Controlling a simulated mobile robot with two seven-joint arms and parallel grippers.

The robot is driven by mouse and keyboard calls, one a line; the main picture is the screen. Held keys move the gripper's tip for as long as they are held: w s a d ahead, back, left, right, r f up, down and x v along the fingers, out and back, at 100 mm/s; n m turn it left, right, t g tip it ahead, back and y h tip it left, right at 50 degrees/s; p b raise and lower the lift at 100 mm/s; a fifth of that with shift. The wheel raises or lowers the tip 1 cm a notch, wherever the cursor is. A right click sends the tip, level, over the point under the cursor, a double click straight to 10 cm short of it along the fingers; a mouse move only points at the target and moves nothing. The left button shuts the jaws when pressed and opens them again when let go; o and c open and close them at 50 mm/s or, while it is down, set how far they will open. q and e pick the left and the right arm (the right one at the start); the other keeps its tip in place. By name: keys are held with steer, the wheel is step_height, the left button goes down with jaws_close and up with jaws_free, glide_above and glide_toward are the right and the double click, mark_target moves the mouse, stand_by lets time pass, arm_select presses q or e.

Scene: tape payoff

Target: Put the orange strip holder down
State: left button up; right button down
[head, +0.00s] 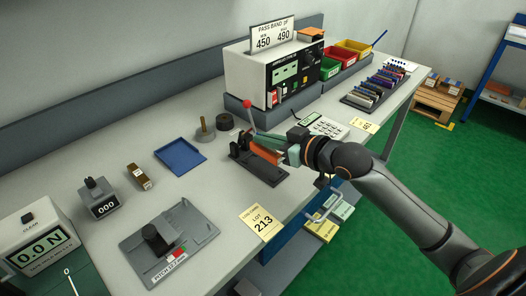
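The orange strip holder (265,154) is a slim orange bar at the black lever fixture (262,170) in the middle of the bench. My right gripper (272,145) reaches in from the right, its greenish fingers along the bar. It looks shut on the holder, though the fingers hide part of the grip. I cannot tell whether the holder touches the fixture. My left gripper is not in view.
A blue tray (181,157) and a grey pitch-set block (168,244) lie left of the fixture. Bare bench lies between the tray and the fixture.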

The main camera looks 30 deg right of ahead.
mark_target(263, 152)
steer(key=f, duration=0.3)
steer(key=shift+w+a+f+b, duration=0.25)
steer(key=shift+w+b, duration=0.05)
steer(key=shift+b, duration=0.05)
steer(key=shift+f, duration=0.2)
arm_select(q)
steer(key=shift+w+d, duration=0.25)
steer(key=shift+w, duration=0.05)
arm_select(e)
steer(key=c, duration=1.5)
jaws_free()
steer(key=shift+f, duration=0.1)
steer(key=o, duration=0.4)
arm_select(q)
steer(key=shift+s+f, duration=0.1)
arm_select(e)
steer(key=shift+o, duration=0.2)
